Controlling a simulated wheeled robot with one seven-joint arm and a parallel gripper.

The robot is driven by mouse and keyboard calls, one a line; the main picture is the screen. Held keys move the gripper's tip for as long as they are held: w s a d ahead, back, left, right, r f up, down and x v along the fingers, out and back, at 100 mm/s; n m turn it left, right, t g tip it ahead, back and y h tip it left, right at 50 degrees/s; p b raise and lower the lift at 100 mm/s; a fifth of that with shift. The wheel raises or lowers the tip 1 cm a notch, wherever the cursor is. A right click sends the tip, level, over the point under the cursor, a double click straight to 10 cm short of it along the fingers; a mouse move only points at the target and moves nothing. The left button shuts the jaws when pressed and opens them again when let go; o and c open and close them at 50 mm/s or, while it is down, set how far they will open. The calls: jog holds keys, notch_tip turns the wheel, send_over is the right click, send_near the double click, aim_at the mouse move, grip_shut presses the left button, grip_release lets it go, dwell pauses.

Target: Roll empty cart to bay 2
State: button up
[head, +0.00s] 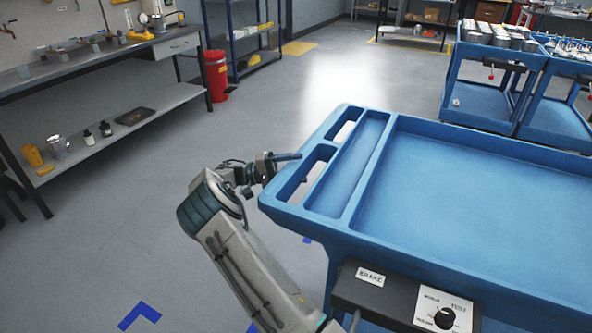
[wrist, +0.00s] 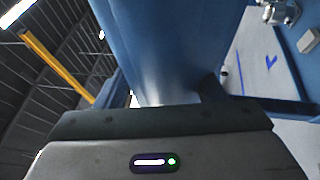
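The blue cart (head: 470,205) stands close in front at the right in the head view. Its top tray is empty. The slotted handle end (head: 300,190) faces left. My gripper (head: 280,164) is at that end's outer edge, with one dark finger reaching over the rim. In the wrist view, blue cart plastic (wrist: 150,50) fills the space right in front of my gripper. The fingertips are mostly hidden there, so I cannot tell whether they are closed on the handle. A dark box labelled BRAKE (head: 385,298) with a black knob (head: 445,318) sits on the cart's near side.
Blue floor tape corners (head: 139,316) lie at the lower left. Two loaded blue carts (head: 490,80) stand at the back right. A workbench (head: 110,62) runs along the left wall, with a red bin (head: 216,75) past it. Open grey floor lies between.

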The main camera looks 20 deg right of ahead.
jog(key=shift+f, duration=0.1)
jog(key=v, duration=0.7)
jog(key=shift+a+b, duration=0.25)
jog(key=shift+b, duration=0.05)
jog(key=shift+w, duration=0.1)
